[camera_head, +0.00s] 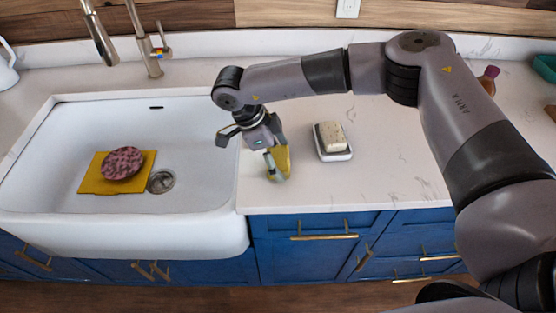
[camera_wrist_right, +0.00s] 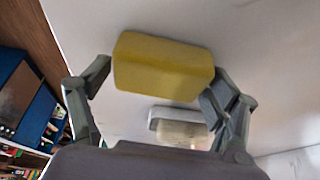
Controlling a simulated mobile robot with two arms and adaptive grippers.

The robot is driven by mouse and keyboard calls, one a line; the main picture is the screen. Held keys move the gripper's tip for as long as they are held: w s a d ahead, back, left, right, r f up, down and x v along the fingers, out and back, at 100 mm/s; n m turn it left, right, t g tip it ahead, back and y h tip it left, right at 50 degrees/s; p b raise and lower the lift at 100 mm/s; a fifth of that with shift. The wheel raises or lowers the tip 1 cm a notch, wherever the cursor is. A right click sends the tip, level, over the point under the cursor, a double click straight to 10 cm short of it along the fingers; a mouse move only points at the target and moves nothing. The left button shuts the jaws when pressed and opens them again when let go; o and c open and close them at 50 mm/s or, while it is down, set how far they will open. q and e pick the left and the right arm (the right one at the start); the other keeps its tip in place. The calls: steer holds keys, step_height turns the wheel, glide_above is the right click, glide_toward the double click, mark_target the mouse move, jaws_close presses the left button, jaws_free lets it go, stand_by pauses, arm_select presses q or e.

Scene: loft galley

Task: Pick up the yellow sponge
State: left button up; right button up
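The yellow sponge (camera_head: 284,160) is at the white counter's front part, just right of the sink. My right gripper (camera_head: 250,146) is above and beside it, partly covering it in the head view. In the right wrist view the sponge (camera_wrist_right: 160,68) shows as a yellow block lying across the space between the fingertips of the right gripper (camera_wrist_right: 162,75). The fingers are spread apart, one near each end of the sponge. Whether either finger touches it is hard to tell. My left gripper is not in view.
A soap dish (camera_head: 336,155) with a pale bar (camera_head: 332,136) stands right of the sponge. The white sink (camera_head: 215,170) at left holds a yellow cloth (camera_head: 97,181) and a round pink scrubber (camera_head: 122,163). A faucet (camera_head: 150,60) rises behind it. The counter right of the dish is clear.

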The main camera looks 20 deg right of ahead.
mark_target(278, 157)
steer(key=c, duration=0.6)
steer(key=shift+r, duration=0.15)
steer(key=shift+w+r, duration=0.1)
steer(key=shift+r, duration=0.5)
step_height(278, 157, up, 19)
steer(key=b, duration=0.3)
steer(key=shift+f, duration=0.2)
